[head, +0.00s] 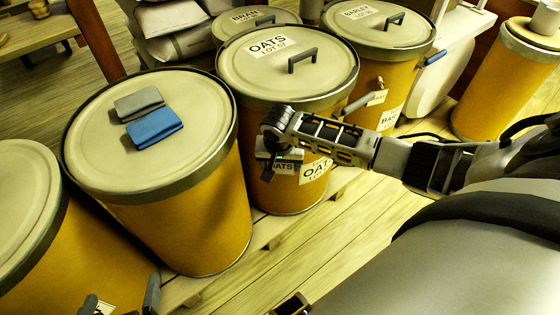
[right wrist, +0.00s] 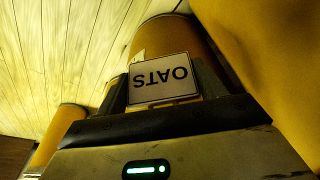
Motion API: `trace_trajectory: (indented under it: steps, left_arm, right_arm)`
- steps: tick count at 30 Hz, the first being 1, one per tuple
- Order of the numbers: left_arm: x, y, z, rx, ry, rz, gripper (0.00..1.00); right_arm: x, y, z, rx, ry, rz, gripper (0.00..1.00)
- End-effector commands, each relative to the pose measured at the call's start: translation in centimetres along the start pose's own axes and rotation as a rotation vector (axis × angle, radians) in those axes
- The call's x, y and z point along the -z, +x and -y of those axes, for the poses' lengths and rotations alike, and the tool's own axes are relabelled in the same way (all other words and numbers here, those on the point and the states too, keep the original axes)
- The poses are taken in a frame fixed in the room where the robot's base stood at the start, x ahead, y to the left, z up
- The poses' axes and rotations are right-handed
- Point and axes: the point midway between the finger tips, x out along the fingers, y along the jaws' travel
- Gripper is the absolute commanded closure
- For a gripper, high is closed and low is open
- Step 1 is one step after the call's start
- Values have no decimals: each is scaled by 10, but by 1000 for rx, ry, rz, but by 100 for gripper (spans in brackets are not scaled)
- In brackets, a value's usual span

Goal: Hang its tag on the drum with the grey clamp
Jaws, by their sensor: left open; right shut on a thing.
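My right gripper (head: 278,153) is shut on a white tag (head: 283,167) lettered OATS, in front of the side of the oats drum (head: 272,115). That drum's lid reads OATS LOT 57, and its side has an OATS label. In the right wrist view the tag (right wrist: 163,79) sits upside down between the fingers. A dark grey piece beside the tag may be a clamp or a finger; I cannot tell. A grey lever-like part (head: 362,97) with a small tag shows on the barley drum (head: 372,75).
A drum (head: 205,215) with a grey cloth (head: 139,104) and blue cloth (head: 154,127) on its lid stands left of the oats drum. Another drum (head: 25,190) is at the left edge. The bran drum (head: 250,20) and sacks (head: 170,30) are behind.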

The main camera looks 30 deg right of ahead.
Motion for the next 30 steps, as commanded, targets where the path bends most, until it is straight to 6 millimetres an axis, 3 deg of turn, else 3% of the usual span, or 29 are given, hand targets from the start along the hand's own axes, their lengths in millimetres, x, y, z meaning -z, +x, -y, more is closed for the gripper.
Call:
trace_trajectory:
  steps: [18,30]
  left_arm:
    - [-31,18,-4,-28,5,25,4]
    - [-25,17,-2,-25,14,24,4]
  right_arm:
    - [26,10,-1,0,1,-2,74]
    - [36,18,0,0,0,0,74]
